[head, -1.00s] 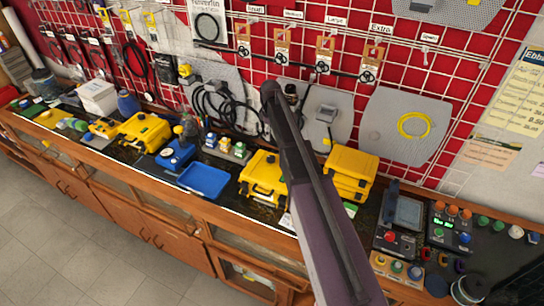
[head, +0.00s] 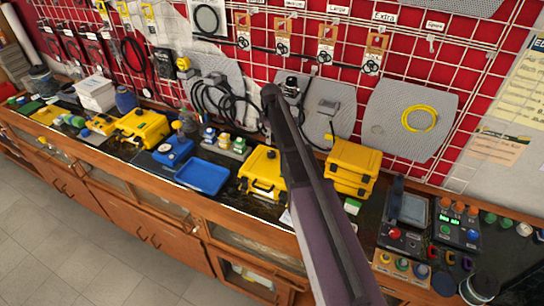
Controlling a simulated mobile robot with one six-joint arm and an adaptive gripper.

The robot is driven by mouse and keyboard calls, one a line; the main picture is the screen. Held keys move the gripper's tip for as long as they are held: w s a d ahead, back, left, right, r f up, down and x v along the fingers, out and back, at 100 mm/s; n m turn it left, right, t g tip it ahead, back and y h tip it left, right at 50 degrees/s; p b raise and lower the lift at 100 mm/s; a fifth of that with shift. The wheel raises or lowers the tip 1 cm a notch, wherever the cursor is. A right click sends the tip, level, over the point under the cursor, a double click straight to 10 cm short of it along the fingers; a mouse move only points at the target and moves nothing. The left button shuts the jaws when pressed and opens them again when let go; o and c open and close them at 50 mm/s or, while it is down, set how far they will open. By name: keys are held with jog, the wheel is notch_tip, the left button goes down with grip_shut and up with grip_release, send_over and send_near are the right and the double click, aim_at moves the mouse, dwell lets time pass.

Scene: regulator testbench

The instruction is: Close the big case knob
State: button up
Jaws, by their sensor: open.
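Several yellow cases stand on the bench: one (head: 262,172) at mid-bench, a stacked pair (head: 352,168) right of my arm, and another (head: 142,127) to the left. A dark case with a raised lid (head: 408,208) and a red knob lies at right. Beside it is a box with orange caps, green displays and a blue knob (head: 456,225). I cannot tell which one is the big case, nor read any knob's position. My dark arm link crosses the middle of the head view, hiding part of the bench. My gripper is not in view.
A blue tray (head: 202,176) lies on the bench with a blue device (head: 174,151) beside it. Small coloured knobs (head: 402,265) sit at the front right. Grey boards (head: 412,120) and cables hang on the red wall grid. The tiled floor (head: 60,245) at lower left is clear.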

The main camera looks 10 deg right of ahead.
aim_at(271, 152)
jog(key=shift+f+b, duration=4.2)
jog(key=shift+f, duration=0.25)
jog(key=c, duration=1.2)
